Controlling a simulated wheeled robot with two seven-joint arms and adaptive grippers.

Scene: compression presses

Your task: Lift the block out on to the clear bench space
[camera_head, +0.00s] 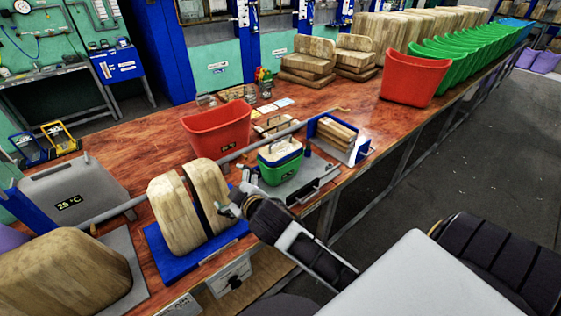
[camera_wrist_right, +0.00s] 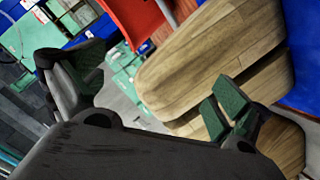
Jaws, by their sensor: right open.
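Two rounded wooden blocks stand upright side by side in a blue base on the bench: the left block (camera_head: 173,212) and the right block (camera_head: 208,195), with the blue base (camera_head: 172,262) below them. My right gripper (camera_head: 233,204) is at the right block's near right side, its fingers spread. In the right wrist view the green-padded fingers of my right gripper (camera_wrist_right: 158,76) are apart, with a large wooden block (camera_wrist_right: 215,50) beyond them and another wooden piece (camera_wrist_right: 282,140) partly behind one finger. Contact cannot be told. My left gripper is not in view.
A green bin with a handled lid (camera_head: 280,168) stands close right of the gripper. A red bin (camera_head: 215,128) is behind, and a grey box (camera_head: 75,190) and a large wooden block (camera_head: 62,272) are left. Bare bench (camera_head: 130,145) shows at the back left.

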